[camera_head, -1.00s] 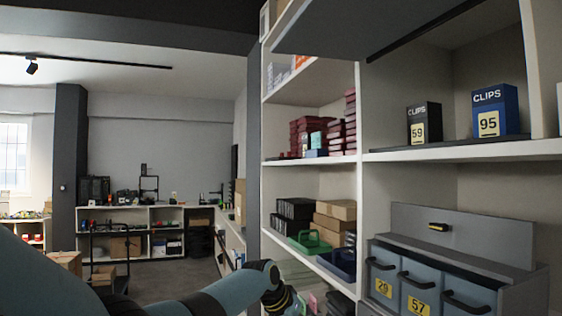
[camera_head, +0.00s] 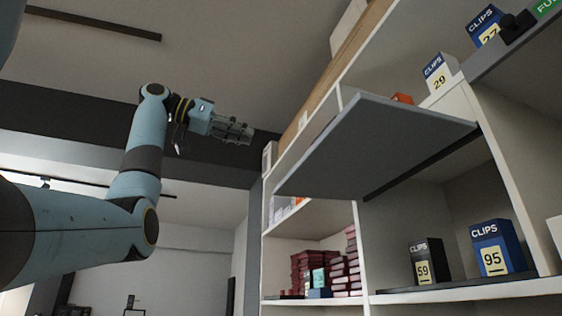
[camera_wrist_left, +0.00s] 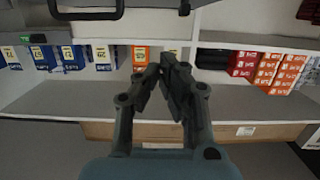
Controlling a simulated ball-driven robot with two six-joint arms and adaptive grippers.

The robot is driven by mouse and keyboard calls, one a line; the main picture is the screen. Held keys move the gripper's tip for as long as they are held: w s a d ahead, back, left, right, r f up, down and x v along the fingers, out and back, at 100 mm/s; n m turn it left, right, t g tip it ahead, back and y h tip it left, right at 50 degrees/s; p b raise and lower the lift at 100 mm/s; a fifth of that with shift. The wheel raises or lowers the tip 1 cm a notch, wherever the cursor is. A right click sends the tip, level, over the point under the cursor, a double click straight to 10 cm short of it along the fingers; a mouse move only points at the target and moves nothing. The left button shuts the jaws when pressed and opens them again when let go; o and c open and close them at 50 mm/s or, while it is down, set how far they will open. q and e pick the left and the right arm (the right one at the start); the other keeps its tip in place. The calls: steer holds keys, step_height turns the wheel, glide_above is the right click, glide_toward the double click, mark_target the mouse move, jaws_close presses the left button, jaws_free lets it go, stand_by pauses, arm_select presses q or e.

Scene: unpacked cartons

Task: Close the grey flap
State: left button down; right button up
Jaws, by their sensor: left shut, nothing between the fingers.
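The grey flap (camera_head: 375,145) is a flat panel in the head view. It stands open, jutting out from the shelf unit above the compartment with the "CLIPS" boxes, its underside facing me. My left gripper (camera_head: 246,133) is raised to the left of the flap, shut and empty, with a visible gap in the picture between fingertips and panel. In the left wrist view the shut fingers (camera_wrist_left: 172,62) show in front of shelves; I cannot make out the flap there for certain. My right gripper is in neither view.
A black box (camera_head: 426,262) and a blue box (camera_head: 491,247) stand in the compartment under the flap. More boxes, one white-topped (camera_head: 438,76), stand on the shelf above. Dark red boxes (camera_head: 318,270) fill the shelf to the left. Open air surrounds my left arm.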

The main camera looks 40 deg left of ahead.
arm_select(q)
steer(key=w+d+f+p, duration=0.3)
steer(key=w+f, duration=0.3)
steer(key=w, duration=0.2)
steer(key=shift+w+d, duration=0.25)
steer(key=shift+d, duration=0.6)
steer(key=shift+d, duration=0.1)
